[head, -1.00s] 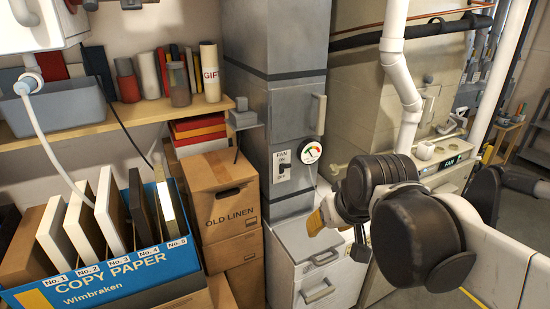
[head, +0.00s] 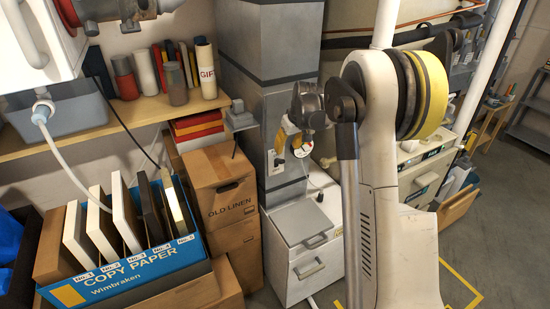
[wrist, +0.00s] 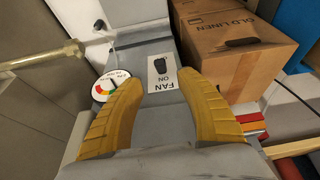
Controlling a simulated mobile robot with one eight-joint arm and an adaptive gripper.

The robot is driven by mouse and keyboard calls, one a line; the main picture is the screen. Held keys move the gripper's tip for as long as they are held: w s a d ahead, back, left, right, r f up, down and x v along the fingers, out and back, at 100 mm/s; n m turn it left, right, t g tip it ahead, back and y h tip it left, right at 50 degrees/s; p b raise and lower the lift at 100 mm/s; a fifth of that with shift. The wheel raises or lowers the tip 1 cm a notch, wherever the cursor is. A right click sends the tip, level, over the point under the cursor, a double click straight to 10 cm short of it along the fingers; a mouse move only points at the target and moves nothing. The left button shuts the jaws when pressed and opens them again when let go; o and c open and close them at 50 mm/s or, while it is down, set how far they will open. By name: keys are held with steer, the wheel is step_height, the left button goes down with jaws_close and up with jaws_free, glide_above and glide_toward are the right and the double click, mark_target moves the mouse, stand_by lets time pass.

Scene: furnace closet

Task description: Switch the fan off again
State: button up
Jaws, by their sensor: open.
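The fan switch is a small black lever on a white plate marked FAN and ON, on the grey metal duct. In the wrist view the lever lies close to the word ON; the OFF marking is not readable. My gripper (wrist: 157,92) is open and empty, its yellow fingers pointing at the plate, one to each side of it, apart from the lever. In the head view my gripper (head: 287,132) is in front of the duct, partly hidden behind my wrist.
A round gauge (wrist: 111,86) is beside the plate, close to one finger; a thin pipe (wrist: 40,58) runs near it. Old linen boxes (head: 221,183) stand left of the duct (head: 268,98). A white cabinet (head: 305,240) is below. A shelf (head: 120,118) is at left.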

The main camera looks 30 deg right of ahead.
mark_target(282, 160)
steer(key=b+x, duration=0.2)
steer(key=x, duration=0.8)
steer(key=shift+r, duration=0.1)
jaws_close()
